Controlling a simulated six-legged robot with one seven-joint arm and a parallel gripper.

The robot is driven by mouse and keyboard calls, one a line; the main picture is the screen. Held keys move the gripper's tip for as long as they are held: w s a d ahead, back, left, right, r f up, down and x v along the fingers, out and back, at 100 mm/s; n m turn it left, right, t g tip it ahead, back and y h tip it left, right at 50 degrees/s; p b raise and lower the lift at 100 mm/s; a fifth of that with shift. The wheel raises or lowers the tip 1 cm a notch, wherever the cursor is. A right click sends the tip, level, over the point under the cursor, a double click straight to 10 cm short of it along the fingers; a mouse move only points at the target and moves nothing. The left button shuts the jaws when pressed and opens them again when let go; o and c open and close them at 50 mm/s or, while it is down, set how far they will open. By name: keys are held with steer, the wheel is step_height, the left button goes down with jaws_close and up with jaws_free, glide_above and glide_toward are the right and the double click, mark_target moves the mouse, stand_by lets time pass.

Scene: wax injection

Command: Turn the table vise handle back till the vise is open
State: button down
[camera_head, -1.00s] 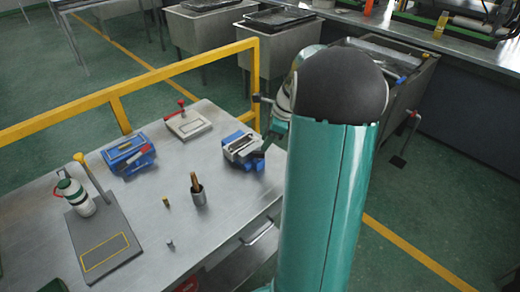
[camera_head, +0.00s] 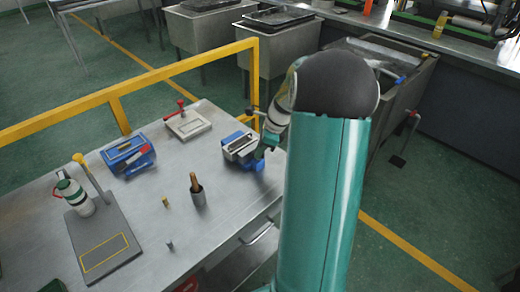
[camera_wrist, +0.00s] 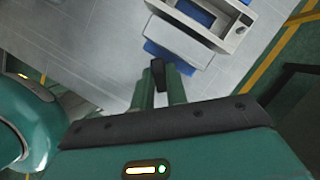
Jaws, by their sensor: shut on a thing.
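The table vise (camera_head: 231,139), blue with a grey top, sits at the right edge of the metal table. It also shows at the top of the wrist view (camera_wrist: 232,42), with its blue base below the grey body. My gripper (camera_head: 266,147) is at the vise's right side, low beside it. In the wrist view my gripper (camera_wrist: 158,88) has its two fingers closed around a dark upright piece, the vise handle (camera_wrist: 157,72), just short of the blue base. Most of the handle is hidden by the fingers. The gap between the vise jaws cannot be judged clearly.
A yellow rail (camera_head: 180,70) runs behind.

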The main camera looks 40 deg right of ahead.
steer(key=shift+n, duration=0.3)
steer(key=n+g, duration=0.1)
steer(key=n, duration=0.3)
steer(key=shift+w+g+y, duration=0.2)
steer(key=shift+g+y, duration=0.2)
steer(key=n, duration=0.2)
steer(key=n+g, duration=0.1)
steer(key=n, duration=0.1)
steer(key=shift+w+d+n+g, duration=0.1)
steer(key=shift+n+g, duration=0.2)
steer(key=shift+n, duration=0.1)
steer(key=shift+y, duration=0.3)
